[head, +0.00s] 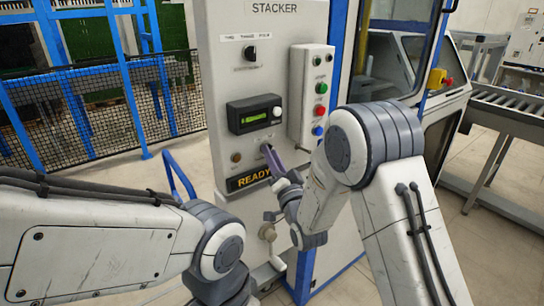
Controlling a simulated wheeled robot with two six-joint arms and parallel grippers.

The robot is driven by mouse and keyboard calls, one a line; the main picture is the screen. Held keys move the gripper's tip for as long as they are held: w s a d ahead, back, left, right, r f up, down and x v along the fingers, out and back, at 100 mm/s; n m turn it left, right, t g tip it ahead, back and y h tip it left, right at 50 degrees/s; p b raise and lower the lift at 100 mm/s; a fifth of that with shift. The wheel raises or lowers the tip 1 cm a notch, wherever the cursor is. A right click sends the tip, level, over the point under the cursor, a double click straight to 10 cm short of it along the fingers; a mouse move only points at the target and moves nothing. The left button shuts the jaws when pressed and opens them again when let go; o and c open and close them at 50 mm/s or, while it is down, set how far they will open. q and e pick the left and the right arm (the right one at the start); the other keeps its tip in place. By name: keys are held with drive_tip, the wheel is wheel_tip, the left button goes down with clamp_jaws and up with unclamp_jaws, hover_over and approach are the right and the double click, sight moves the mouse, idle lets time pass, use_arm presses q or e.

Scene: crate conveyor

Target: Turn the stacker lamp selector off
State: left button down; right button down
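The grey stacker panel (222,80) stands upright in the middle of the head view. A small black selector (250,54) is near its top, under a white label strip; I cannot read which switch is the lamp selector. A brownish round control (236,157) is low on the panel, left of my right gripper (271,160). The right gripper's purple-grey finger reaches to the panel just above the READY sign (249,179) and hides that spot. I cannot tell whether it touches a switch or how far it is open. My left arm is at lower left; its gripper is not visible.
A button box (312,95) with coloured buttons sticks out right of a display unit (254,114). A blue-framed mesh fence (100,108) stands at left, and a roller conveyor (507,108) at right. Bare floor shows between fence and panel.

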drive_tip(key=shift+w+d+r+n+g+y+b, duration=0.15)
drive_tip(key=shift+n+g+y+b, duration=1.15)
drive_tip(key=shift+n+b, duration=2.3)
drive_tip(key=shift+w+d+f+n+g+y+b, duration=0.15)
drive_tip(key=shift+n+g+y+b, duration=0.6)
drive_tip(key=shift+n+y+b, duration=1.85)
drive_tip(key=shift+w+d+r+n+g+y+b, duration=0.15)
drive_tip(key=shift+n+g+y+b, duration=0.7)
drive_tip(key=shift+n+b, duration=3.65)
drive_tip(key=shift+s+n+g+h+p, duration=0.1)
drive_tip(key=shift+n+g+h+p, duration=0.15)
drive_tip(key=shift+n+g+p, duration=0.35)
drive_tip(key=c, duration=0.9)
unclamp_jaws()
drive_tip(key=shift+f, duration=0.2)
